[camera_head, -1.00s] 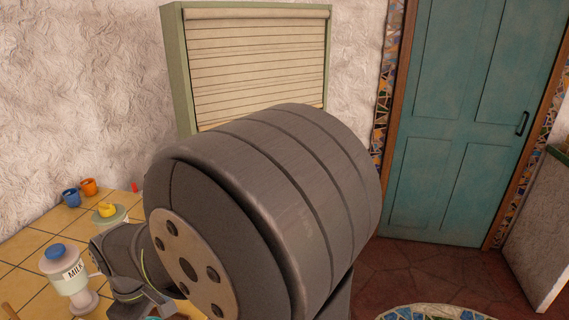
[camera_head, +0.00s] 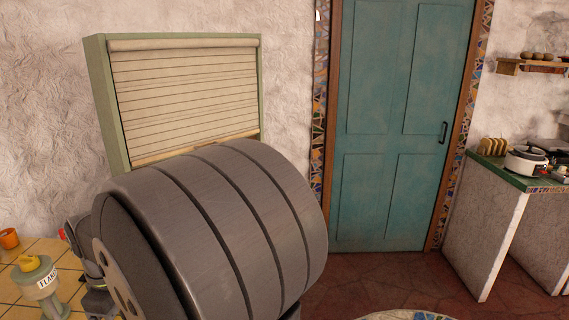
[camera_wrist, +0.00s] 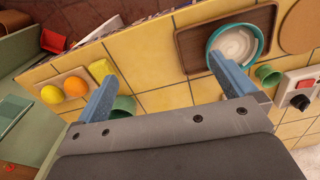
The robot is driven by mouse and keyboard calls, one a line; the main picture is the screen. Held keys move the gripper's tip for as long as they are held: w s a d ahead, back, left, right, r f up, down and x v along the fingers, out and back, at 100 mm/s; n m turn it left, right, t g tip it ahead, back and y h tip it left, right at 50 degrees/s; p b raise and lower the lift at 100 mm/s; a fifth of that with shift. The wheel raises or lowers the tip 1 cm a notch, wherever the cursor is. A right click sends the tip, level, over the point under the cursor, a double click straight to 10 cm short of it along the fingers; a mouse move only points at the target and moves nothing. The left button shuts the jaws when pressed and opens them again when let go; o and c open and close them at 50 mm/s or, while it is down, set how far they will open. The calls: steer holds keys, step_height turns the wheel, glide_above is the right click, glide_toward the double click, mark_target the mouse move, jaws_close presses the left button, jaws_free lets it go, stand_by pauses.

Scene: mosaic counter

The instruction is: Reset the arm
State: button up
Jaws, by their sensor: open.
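My gripper (camera_wrist: 165,90) shows in the wrist view with its two blue-grey fingers wide apart and nothing between them but yellow tiled counter. The counter (camera_wrist: 150,62) lies beyond the fingertips. A teal-rimmed bowl (camera_wrist: 238,45) on a brown tray (camera_wrist: 190,45) is past the right finger. A green cup (camera_wrist: 124,104) is partly hidden beside the left finger. In the head view my arm's large grey link fills the middle and hides part of the counter; the fingers do not show clearly there.
A roller shutter cabinet (camera_head: 185,95) is on the wall. A teal door (camera_head: 400,130) and a side counter with a white pot (camera_head: 525,162) are at right.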

steer(key=w+a+f, duration=0.1)
steer(key=w+a, duration=0.4)
steer(key=w, duration=0.2)
steer(key=shift+m, duration=0.4)
steer(key=s+a+f, duration=0.1)
steer(key=a+f, duration=0.1)
steer(key=a, duration=0.1)
steer(key=s+a+f, duration=0.2)
steer(key=a, duration=0.1)
steer(key=s+a+f, duration=0.2)
steer(key=a, duration=0.1)
steer(key=shift+s+a+f, duration=0.2)
steer(key=shift+a+f, duration=0.2)
steer(key=shift+s, duration=0.1)
steer(key=s+a+r+t+y, duration=0.1)
steer(key=s+r+y, duration=0.15)
steer(key=s, duration=0.35)
steer(key=s+a+r+y, duration=0.1)
steer(key=s+a+y, duration=0.15)
steer(key=s, duration=0.45)
steer(key=s+d+r+y, duration=0.6)
steer(key=s+d+y, duration=0.15)
steer(key=s, duration=0.35)
steer(key=x, duration=1)
steer(key=shift+w+a+r+t, duration=0.3)
steer(key=shift+w+t, duration=0.1)
